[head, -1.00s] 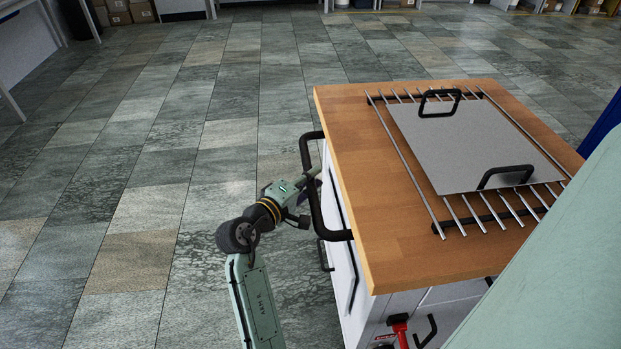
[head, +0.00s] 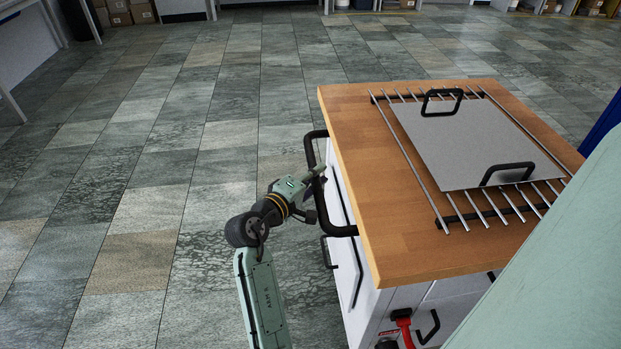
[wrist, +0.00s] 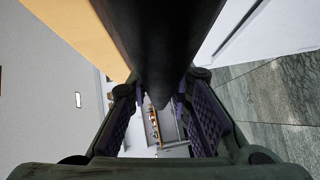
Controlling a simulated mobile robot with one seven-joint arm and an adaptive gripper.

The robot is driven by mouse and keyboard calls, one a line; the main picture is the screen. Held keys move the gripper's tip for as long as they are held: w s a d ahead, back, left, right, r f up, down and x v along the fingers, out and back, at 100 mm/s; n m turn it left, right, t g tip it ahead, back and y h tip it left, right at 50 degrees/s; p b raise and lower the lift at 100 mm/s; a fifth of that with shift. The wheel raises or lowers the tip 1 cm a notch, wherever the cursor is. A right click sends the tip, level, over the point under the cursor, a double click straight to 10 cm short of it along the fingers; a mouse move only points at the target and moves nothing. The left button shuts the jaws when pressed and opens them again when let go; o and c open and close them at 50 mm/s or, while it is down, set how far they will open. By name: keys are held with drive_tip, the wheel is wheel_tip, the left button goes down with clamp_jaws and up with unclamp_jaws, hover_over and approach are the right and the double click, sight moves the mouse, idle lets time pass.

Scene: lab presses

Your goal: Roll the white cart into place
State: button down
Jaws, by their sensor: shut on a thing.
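The white cart (head: 388,300) stands at the right in the head view, with a wooden top (head: 350,150). A black push handle (head: 311,150) sticks out from its left side. My gripper (head: 318,176) is at this handle. In the wrist view the black handle bar (wrist: 158,45) runs between the two fingers of my gripper (wrist: 165,112), which are closed around it. The cart's wooden top also shows at the upper left of the wrist view (wrist: 75,25). The fingertips are partly hidden by the handle in the head view.
A grey metal plate (head: 465,140) with two black handles lies on a rod rack (head: 412,165) on the cart top. A red-handled item (head: 403,325) is at the cart's lower front. The tiled floor (head: 180,130) is clear to the left and behind. Boxes (head: 130,12) stand far back.

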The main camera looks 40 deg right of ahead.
drive_tip(key=s+r+x, duration=0.1)
drive_tip(key=s+x, duration=0.1)
drive_tip(key=x, duration=1.2)
drive_tip(key=shift+d+r, duration=0.3)
drive_tip(key=shift+r, duration=0.15)
drive_tip(key=shift+s, duration=0.1)
drive_tip(key=c, duration=1.4)
unclamp_jaws()
drive_tip(key=shift+c, duration=0.2)
drive_tip(key=shift+a, duration=0.1)
drive_tip(key=v, duration=1.2)
drive_tip(key=shift+w, duration=0.2)
drive_tip(key=shift+w+a+r, duration=0.1)
